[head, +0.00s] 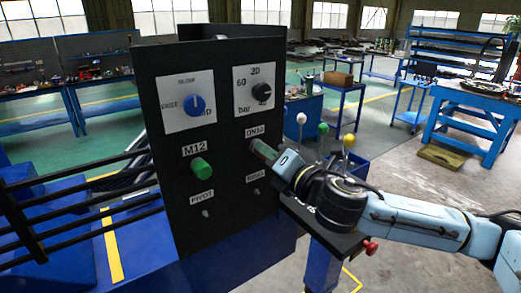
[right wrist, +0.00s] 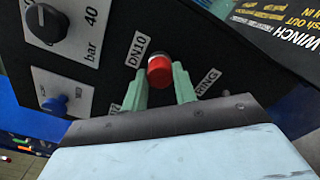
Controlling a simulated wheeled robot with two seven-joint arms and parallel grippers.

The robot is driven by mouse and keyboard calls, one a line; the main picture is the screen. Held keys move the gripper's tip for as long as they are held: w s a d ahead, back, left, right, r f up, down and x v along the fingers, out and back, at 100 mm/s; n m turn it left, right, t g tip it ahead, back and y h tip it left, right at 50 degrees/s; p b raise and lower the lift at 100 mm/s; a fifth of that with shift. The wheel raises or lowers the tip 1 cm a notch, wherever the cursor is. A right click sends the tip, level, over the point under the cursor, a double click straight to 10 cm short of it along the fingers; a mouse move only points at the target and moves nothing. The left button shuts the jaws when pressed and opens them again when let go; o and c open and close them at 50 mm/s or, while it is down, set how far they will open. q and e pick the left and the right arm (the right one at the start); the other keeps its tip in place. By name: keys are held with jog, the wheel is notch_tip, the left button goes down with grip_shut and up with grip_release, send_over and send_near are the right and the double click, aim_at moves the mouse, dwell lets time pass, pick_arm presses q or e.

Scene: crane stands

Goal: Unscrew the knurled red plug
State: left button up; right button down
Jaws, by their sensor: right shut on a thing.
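The knurled red plug (right wrist: 159,71) sits on the black panel (right wrist: 110,75) beside the DN10 label in the right wrist view. My right gripper (right wrist: 162,82) has its pale green fingers on either side of the plug and is shut on it. In the head view my right gripper (head: 265,151) reaches the panel from the right, just below the DN10 label (head: 254,132). There the fingers largely hide the plug. My left gripper is not in view.
A green plug (head: 202,168) under the M12 label is left of the gripper. A blue knob (head: 195,106) and a black knob (head: 262,93) sit above. Levers with white (head: 301,118), green (head: 323,129) and yellow (head: 348,140) balls stand close to my right arm.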

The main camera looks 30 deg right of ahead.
jog(key=n, duration=0.5)
jog(key=shift+f, duration=0.1)
jog(key=c, duration=1)
grip_release()
jog(key=shift+s, duration=0.1)
jog(key=shift+c, duration=0.9)
